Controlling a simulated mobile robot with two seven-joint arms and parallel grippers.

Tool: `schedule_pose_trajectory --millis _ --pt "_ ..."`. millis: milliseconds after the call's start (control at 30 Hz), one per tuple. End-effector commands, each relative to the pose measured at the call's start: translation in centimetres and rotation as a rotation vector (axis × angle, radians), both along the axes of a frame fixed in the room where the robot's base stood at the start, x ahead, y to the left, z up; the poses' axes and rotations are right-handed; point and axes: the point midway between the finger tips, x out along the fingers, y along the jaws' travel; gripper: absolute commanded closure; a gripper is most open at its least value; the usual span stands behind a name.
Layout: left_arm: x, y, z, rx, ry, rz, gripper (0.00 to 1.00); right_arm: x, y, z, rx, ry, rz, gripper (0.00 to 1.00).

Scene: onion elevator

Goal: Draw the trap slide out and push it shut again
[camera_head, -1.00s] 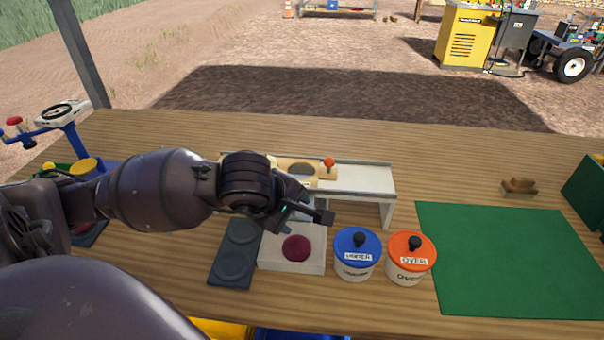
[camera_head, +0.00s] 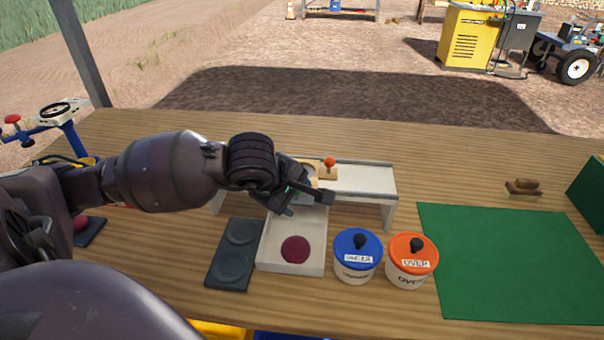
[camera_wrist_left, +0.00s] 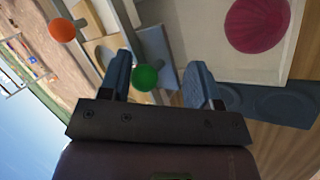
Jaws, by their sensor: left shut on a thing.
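The trap slide shows in the left wrist view as a grey plate (camera_wrist_left: 165,52) with a round green knob (camera_wrist_left: 146,77). It sits at the white chute stand (camera_head: 362,180), and in the head view my gripper mostly hides it. A wooden piece with an orange knob (camera_head: 329,162) sits on the stand just behind. A red onion (camera_head: 295,249) lies in the white tray (camera_head: 279,226) below. My right gripper is out of view.
A dark plate with round recesses (camera_head: 233,255) lies left of the tray. A blue-lidded pot (camera_head: 358,243) and an orange-lidded pot (camera_head: 411,247) stand to its right. A green mat (camera_head: 510,260) covers the right. A small brown brush-like thing (camera_head: 524,186) lies behind it.

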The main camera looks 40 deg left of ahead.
Motion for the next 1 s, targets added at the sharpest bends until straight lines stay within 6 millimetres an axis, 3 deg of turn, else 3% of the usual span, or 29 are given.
schedule_pose_trajectory --millis 233,267,433,1000 --pt "0.09 0.14 0.02 0.004 -0.001 0.001 0.69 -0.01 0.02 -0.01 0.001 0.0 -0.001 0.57" --pt "0.09 0.14 0.02 0.004 -0.001 0.001 0.38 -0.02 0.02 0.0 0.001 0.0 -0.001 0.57" --pt "0.08 0.1 0.01 0.002 0.0 0.0 0.13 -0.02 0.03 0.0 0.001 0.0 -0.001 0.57" --pt "0.07 0.05 0.34 0.001 -0.002 0.001 0.13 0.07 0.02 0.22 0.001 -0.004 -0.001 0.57"
